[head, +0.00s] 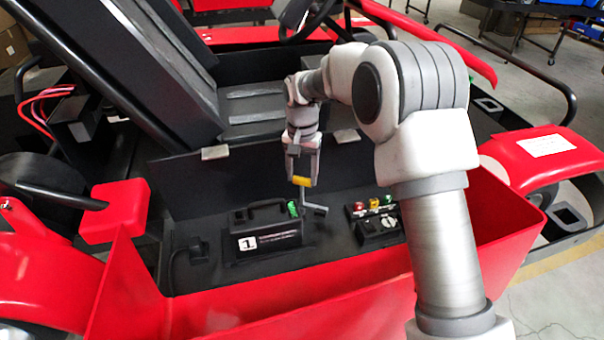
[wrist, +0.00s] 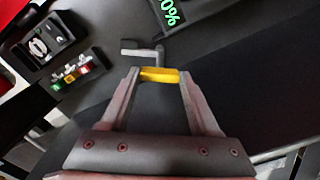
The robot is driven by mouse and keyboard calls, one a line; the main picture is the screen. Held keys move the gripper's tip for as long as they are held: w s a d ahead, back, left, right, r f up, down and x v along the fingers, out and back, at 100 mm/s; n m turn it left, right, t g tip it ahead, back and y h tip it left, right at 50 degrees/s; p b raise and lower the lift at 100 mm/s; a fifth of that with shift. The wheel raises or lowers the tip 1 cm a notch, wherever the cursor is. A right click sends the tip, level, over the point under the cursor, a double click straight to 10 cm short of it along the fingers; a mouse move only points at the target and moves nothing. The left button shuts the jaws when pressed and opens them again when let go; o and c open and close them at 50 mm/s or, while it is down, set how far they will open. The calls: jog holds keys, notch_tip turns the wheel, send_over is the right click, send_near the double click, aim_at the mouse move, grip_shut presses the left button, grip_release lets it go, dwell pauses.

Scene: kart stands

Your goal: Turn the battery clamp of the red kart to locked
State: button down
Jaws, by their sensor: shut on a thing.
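The battery clamp shows as a grey bent lever (head: 312,208) with a yellow grip (head: 302,181) on the red kart (head: 240,322), just right of a black battery (head: 262,230) marked 1. My gripper (head: 301,178) is shut on the yellow grip, above the black tray. In the wrist view the yellow grip (wrist: 159,75) lies between my fingertips (wrist: 160,76), and the grey lever (wrist: 142,52) runs off beyond it. The lever's lower mount is hard to make out.
Right of the clamp is a black box (head: 378,228) with a dial and red, yellow and green parts. The black seat (head: 150,60) and red bodywork surround the tray.

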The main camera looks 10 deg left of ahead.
jog(key=m, duration=0.5)
jog(key=shift+r+m, duration=0.1)
jog(key=shift+m, duration=0.2)
jog(key=m+p, duration=0.1)
jog(key=m, duration=0.4)
jog(key=shift+m, duration=0.4)
jog(key=shift+c, duration=0.6)
grip_release()
notch_tip(320, 180, up, 17)
jog(key=p, duration=0.1)
jog(key=shift+r, duration=0.2)
